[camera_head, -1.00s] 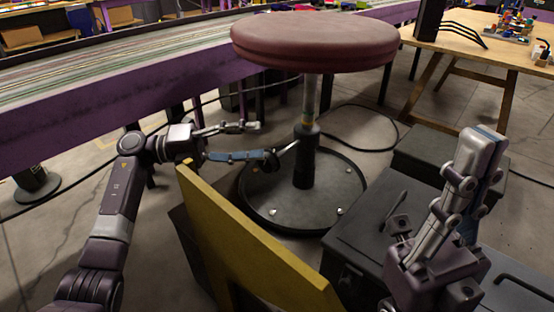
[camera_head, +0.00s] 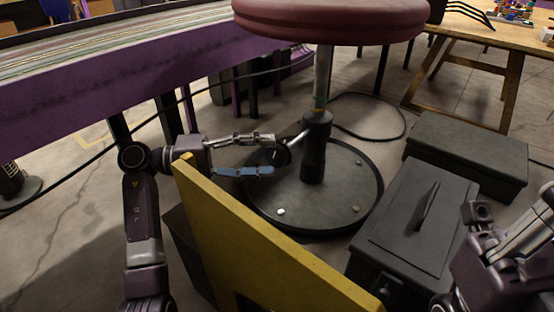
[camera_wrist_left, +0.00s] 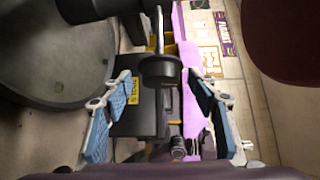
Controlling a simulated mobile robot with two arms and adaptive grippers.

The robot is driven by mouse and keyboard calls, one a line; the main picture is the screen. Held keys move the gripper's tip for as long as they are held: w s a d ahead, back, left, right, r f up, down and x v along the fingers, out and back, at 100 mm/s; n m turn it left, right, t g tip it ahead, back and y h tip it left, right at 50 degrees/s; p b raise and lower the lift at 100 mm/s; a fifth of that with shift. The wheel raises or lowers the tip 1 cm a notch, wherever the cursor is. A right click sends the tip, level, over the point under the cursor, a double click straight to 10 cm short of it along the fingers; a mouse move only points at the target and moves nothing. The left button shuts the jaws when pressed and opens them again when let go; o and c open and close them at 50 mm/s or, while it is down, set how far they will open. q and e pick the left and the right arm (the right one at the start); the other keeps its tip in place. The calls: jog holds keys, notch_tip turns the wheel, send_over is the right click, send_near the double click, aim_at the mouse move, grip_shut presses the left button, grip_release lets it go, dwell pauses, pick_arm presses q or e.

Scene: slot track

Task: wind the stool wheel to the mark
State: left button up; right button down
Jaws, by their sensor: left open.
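The stool has a round dark red seat (camera_head: 335,22), a metal post (camera_head: 323,75) in a black sleeve, and a round black base (camera_head: 300,205). A small dark wheel (camera_head: 283,152) stands out from the sleeve on a thin metal rod. A small coloured band (camera_head: 319,104) shows on the post just above the sleeve; I cannot tell if it is the mark. My left gripper (camera_head: 265,155) is open at the wheel, with its fingers either side. In the left wrist view the wheel (camera_wrist_left: 160,71) lies between the spread fingers, apart from both. My right gripper (camera_head: 500,235) is partly cut off at lower right.
A yellow panel (camera_head: 255,240) stands just below my left gripper. Dark boxes (camera_head: 415,220) sit right of the base. A purple-sided track table (camera_head: 100,100) runs behind my left arm, and a wooden table (camera_head: 490,40) stands at back right. A cable lies on the floor.

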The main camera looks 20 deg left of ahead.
aim_at(293, 143)
pick_arm(q)
jog(key=shift+b+x, duration=0.35)
jog(key=shift+x, duration=1.05)
jog(key=c, duration=1.2)
